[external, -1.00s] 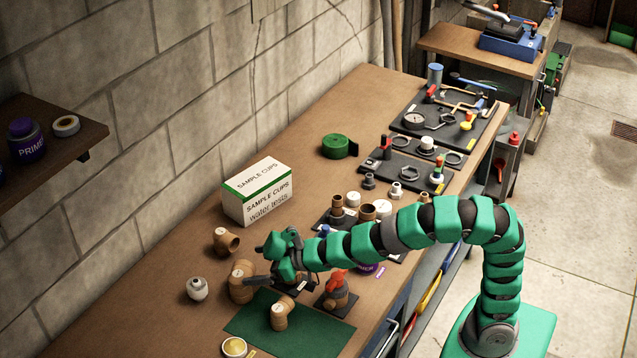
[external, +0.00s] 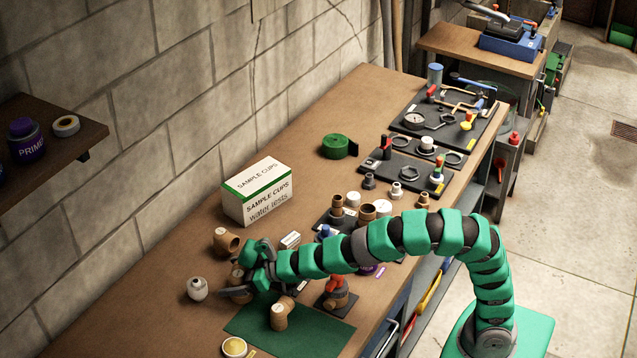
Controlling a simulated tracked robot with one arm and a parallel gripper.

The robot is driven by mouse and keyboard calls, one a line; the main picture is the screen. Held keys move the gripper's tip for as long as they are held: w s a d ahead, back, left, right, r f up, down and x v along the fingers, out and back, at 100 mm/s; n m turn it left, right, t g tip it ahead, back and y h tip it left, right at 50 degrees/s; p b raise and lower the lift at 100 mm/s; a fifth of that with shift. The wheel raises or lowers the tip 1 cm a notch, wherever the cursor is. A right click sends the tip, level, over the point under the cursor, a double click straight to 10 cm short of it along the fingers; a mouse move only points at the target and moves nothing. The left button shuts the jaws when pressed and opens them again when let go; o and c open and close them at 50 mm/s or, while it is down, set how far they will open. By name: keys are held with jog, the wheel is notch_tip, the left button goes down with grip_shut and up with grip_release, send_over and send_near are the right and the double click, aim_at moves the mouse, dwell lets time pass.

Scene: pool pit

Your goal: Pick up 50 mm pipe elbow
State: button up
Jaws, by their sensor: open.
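Several tan pipe elbows are on the bench near my gripper. One elbow (external: 226,240) lies at the back, left of my gripper. Another elbow (external: 241,294) is largely hidden behind my gripper. A third elbow (external: 281,315) stands at the edge of the green mat (external: 312,332). Their size marks are too small to read, so I cannot tell which is 50 mm. My gripper (external: 239,273) is open, with its fingers over and around the half-hidden elbow; contact cannot be made out.
A white bottle (external: 197,289) stands left of my gripper. A red-handled valve (external: 335,294) sits right of it, close under my arm. The sample cups box (external: 258,192) stands behind. A yellow-lidded tin (external: 234,347) is in front. The bench's left part is clear.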

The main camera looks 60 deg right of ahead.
jog(key=shift+c, duration=0.3)
jog(key=c, duration=1.1)
jog(key=shift+r, duration=0.1)
